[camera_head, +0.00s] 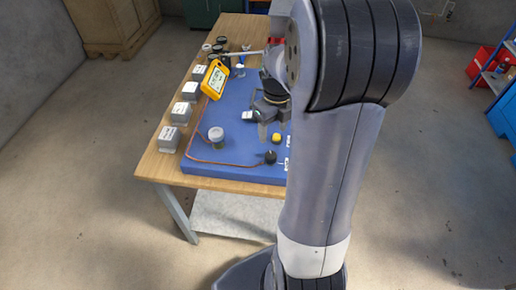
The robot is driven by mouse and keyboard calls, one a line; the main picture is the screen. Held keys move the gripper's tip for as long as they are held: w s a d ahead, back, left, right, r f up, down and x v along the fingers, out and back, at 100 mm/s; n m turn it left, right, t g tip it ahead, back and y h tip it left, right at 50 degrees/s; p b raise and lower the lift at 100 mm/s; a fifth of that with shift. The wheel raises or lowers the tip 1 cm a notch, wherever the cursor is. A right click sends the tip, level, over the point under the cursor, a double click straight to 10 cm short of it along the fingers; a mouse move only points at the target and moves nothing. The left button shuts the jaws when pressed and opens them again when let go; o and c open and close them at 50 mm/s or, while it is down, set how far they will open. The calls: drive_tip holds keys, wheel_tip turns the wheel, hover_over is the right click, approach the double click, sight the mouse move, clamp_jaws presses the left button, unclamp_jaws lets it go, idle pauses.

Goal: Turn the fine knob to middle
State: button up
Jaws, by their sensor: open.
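A round yellow knob (277,138) stands on the blue panel (235,148) near its front right. A round black knob (270,157) stands just in front of it, beside small white labels (287,163). The labels are too small to read, so I cannot tell which knob is the fine one or how either is turned. My gripper (274,130) points down just behind the yellow knob, open, with its fingers apart. It does not appear to hold either knob. My arm hides the right part of the panel.
A yellow meter (215,79) stands tilted at the panel's left edge. Grey labelled boxes (168,139) line the wooden table's left side. A jar (216,135) sits front left, with a copper-coloured line (225,164) running around it. Small round parts (219,46) lie at the back.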

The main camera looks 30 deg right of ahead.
sight(271, 155)
wheel_tip(271, 155, down, 10)
drive_tip(key=shift+s+a+f, duration=0.1)
drive_tip(key=shift+a+f, duration=0.05)
idle(0.3)
drive_tip(key=c, duration=1)
drive_tip(key=shift+n, duration=0.3)
